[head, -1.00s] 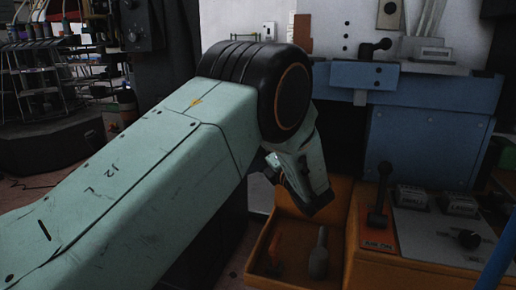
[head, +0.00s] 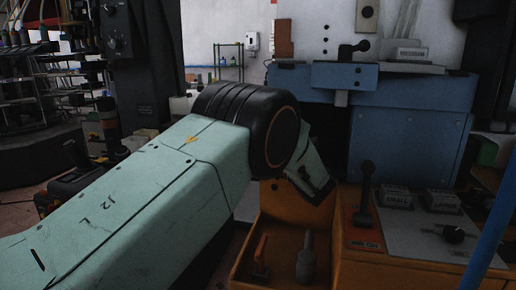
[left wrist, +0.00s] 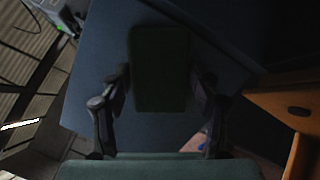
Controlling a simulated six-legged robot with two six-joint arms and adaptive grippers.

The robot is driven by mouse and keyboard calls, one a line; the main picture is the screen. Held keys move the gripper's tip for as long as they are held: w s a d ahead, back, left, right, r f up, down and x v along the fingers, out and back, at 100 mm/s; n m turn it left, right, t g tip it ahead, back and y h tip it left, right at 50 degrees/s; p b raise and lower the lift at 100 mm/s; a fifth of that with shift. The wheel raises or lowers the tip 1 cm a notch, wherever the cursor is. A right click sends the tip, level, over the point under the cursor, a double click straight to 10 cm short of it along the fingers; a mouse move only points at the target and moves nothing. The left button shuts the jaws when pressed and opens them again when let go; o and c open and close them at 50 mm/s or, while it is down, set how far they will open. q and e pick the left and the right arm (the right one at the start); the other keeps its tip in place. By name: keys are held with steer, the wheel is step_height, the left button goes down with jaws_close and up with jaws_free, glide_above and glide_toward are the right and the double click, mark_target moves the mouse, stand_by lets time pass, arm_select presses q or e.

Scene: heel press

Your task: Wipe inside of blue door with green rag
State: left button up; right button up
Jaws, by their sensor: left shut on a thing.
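In the left wrist view, my left gripper (left wrist: 162,84) is shut on the green rag (left wrist: 160,65), a dark green block between its two fingers. The rag is in front of a broad dark blue panel, apparently the blue door (left wrist: 92,70). I cannot tell whether the rag touches it. In the head view my left arm reaches in from the left, and its gripper and the rag are hidden behind the arm. The blue press body (head: 405,145) stands behind. I cannot tell which of its parts is the door there. My right gripper is not in view.
An orange open bin (head: 285,278) with tools is below my left wrist. A control panel (head: 415,240) with a lever (head: 364,190) is right of it. A blue bar (head: 492,235) crosses the lower right. A dark machine (head: 35,110) stands at the far left.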

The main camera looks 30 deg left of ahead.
arm_select(q)
steer(key=shift+w+r, duration=0.1)
steer(key=shift+w, duration=0.05)
steer(key=shift+d+r, duration=0.1)
steer(key=shift+s+a+f+p, duration=0.1)
steer(key=shift+s+a+p, duration=0.3)
steer(key=shift+s+p, duration=0.65)
steer(key=shift+s+a+f+p, duration=0.1)
steer(key=shift+s+a+p, duration=0.45)
steer(key=shift+s, duration=0.85)
steer(key=shift+s+a+f+p, duration=0.1)
steer(key=shift+s+a+p, duration=0.2)
steer(key=shift+s+p, duration=0.75)
steer(key=shift+s+a+p, duration=0.2)
steer(key=shift+s+a, duration=0.05)
steer(key=shift+s, duration=0.4)
steer(key=shift+s+a+p, duration=0.2)
steer(key=shift+s, duration=0.5)
steer(key=shift+s+a+p, duration=0.2)
steer(key=shift+s+a, duration=0.05)
steer(key=shift+s, duration=0.4)
